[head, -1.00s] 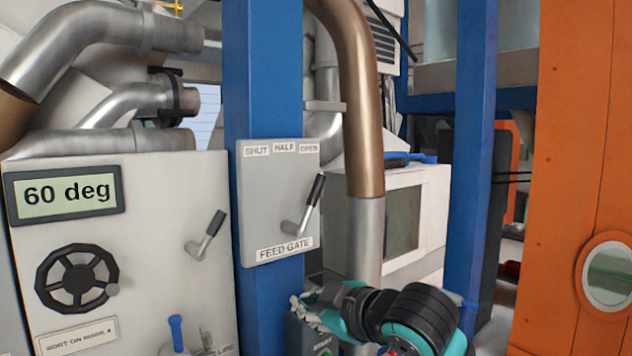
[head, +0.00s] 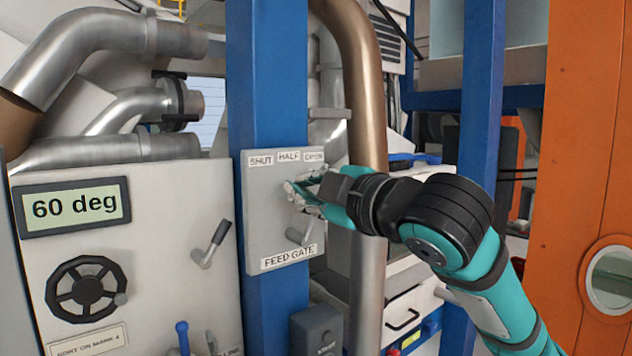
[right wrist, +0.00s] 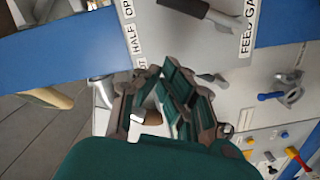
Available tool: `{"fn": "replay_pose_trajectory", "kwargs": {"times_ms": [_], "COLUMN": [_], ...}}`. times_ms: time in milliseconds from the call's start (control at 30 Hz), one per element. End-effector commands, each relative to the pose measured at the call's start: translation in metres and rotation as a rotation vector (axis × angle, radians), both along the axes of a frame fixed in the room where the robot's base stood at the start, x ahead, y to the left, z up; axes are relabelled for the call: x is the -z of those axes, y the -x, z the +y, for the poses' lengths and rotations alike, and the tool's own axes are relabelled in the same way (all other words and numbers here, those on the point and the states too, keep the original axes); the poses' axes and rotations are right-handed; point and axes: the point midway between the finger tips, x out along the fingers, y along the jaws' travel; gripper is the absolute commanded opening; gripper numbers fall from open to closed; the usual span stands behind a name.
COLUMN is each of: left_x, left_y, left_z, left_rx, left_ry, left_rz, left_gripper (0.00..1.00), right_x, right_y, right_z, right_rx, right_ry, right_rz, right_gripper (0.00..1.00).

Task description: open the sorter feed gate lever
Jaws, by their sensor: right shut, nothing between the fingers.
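The grey FEED GATE panel (head: 262,215) is on a blue post, with SHUT, HALF and OPEN labels along its top. The grey foot of its lever (head: 300,236) shows low on the panel. My right gripper hides the handle in the head view. In the right wrist view the lever's dark handle (right wrist: 185,8) shows at the top edge, leaning towards the OPEN label side. My right gripper (head: 296,192) is shut and empty in front of the panel, above the lever's foot. Its fingers also show in the right wrist view (right wrist: 160,85), apart from the handle. My left gripper is out of view.
A cabinet on the left has a 60 deg display (head: 75,207), a black handwheel (head: 86,292) and another dark-handled lever (head: 213,243). A brown and steel pipe (head: 366,130) runs down just right of the panel. An orange wall (head: 585,120) stands at the far right.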

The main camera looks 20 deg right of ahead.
Motion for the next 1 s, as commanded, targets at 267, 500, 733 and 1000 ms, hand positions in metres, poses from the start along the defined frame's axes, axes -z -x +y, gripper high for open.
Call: {"fn": "replay_pose_trajectory", "kwargs": {"times_ms": [267,500,733,1000], "left_x": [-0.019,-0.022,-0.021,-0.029], "left_y": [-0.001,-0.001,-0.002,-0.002], "left_z": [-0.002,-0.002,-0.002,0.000], "left_rx": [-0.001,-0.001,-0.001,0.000], "left_ry": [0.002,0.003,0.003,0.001], "left_rz": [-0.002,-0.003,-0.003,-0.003], "left_gripper": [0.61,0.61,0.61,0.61], "right_x": [0.012,0.018,0.018,0.024], "right_y": [-0.032,-0.037,-0.037,-0.046], "right_z": [-0.016,-0.025,-0.025,-0.043], "right_rx": [0.003,0.001,0.000,0.002], "right_ry": [-0.001,-0.002,-0.002,-0.145], "right_rz": [0.003,0.000,0.000,0.056], "right_gripper": [0.00,0.00,0.00,0.00]}}
